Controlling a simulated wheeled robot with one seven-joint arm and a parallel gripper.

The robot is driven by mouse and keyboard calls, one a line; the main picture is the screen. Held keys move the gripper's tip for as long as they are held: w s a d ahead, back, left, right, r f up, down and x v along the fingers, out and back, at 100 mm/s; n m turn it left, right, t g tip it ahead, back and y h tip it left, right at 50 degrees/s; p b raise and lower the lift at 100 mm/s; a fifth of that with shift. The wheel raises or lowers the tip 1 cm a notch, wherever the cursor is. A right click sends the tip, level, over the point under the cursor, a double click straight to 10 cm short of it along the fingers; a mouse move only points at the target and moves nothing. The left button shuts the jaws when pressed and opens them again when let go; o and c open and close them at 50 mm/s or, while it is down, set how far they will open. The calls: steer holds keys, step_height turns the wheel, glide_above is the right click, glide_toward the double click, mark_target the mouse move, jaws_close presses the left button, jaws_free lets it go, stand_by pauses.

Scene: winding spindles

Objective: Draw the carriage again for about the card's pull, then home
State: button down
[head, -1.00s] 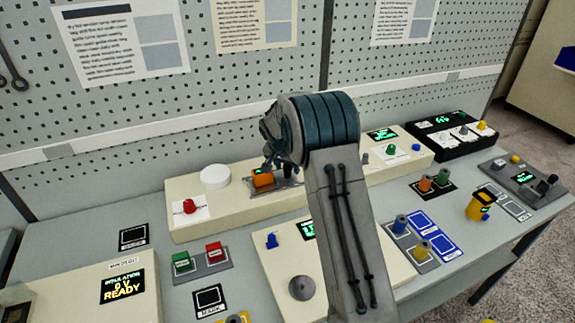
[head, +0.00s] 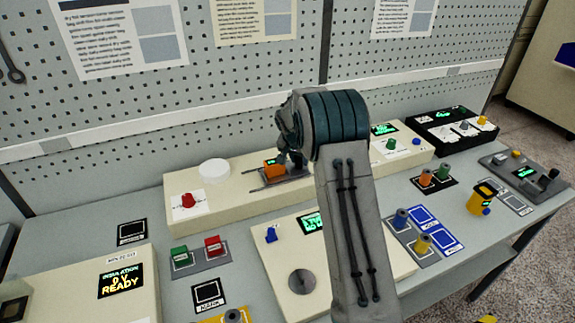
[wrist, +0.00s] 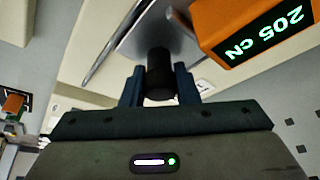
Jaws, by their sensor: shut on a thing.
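The carriage's orange gauge box (head: 274,168) sits over thin rails (head: 262,186) on the long cream unit. In the wrist view the orange box (wrist: 235,30) fills the upper right; its green display reads 205 cN, upside down. My gripper (wrist: 158,82) is shut on a black cylindrical knob (wrist: 158,68) beside the box, above a grey metal plate (wrist: 140,38). In the head view my gripper (head: 293,157) is just right of the orange box, and my arm partly hides the unit there. The card's pull figure cannot be read; the wall sheets (head: 118,38) are too small.
A white disc (head: 214,171) and a red knob (head: 187,200) are on the cream unit, left of the carriage. A front cream panel has a blue switch (head: 271,235) and a grey dial (head: 301,283). The pegboard stands close behind.

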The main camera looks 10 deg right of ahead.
steer(key=d, duration=0.3)
steer(key=w+d, duration=0.1)
steer(key=d, duration=0.2)
steer(key=shift+w+d+b, duration=0.1)
steer(key=shift+d+b, duration=0.05)
steer(key=shift+b, duration=0.25)
steer(key=c, duration=1.1)
jaws_free()
steer(key=b+v, duration=0.2)
steer(key=v, duration=1.2)
steer(key=shift+b, duration=0.35)
